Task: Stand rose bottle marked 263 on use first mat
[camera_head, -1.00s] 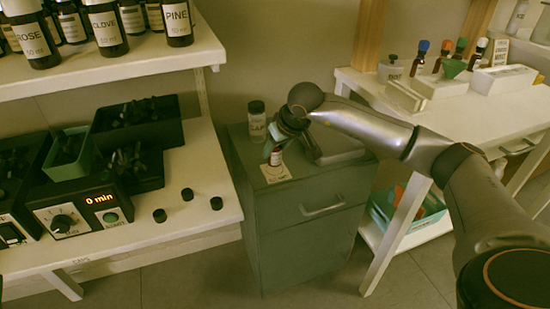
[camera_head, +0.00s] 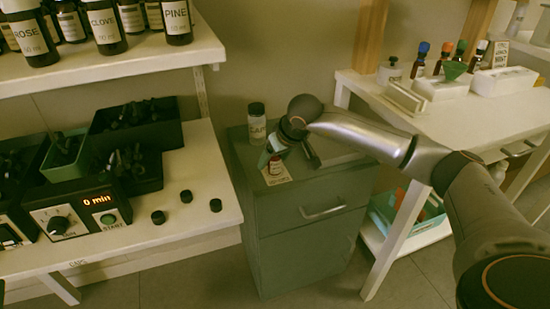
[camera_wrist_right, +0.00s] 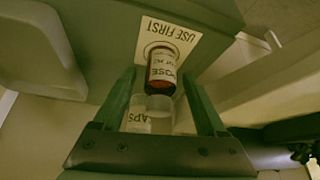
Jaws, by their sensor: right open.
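The rose bottle (camera_wrist_right: 162,68), dark amber with a white label and a pale cap, stands on the use first mat (camera_wrist_right: 178,34) in the right wrist view. Its label reads partly "OSE"; I cannot make out 263. My right gripper (camera_wrist_right: 160,82) is open, with one finger on each side of the bottle and gaps showing. In the head view, the bottle (camera_head: 275,164) is partly hidden by my right gripper (camera_head: 271,154) and stands on the white mat (camera_head: 283,180) on the grey-green cabinet (camera_head: 315,186). My left gripper is not in view.
A jar labelled CAPS (camera_head: 257,126) stands close behind the gripper on the cabinet. A shelf unit (camera_head: 205,232) with a timer box (camera_head: 75,213) and loose black caps is at left. A white table (camera_head: 465,115) with small bottles is at right.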

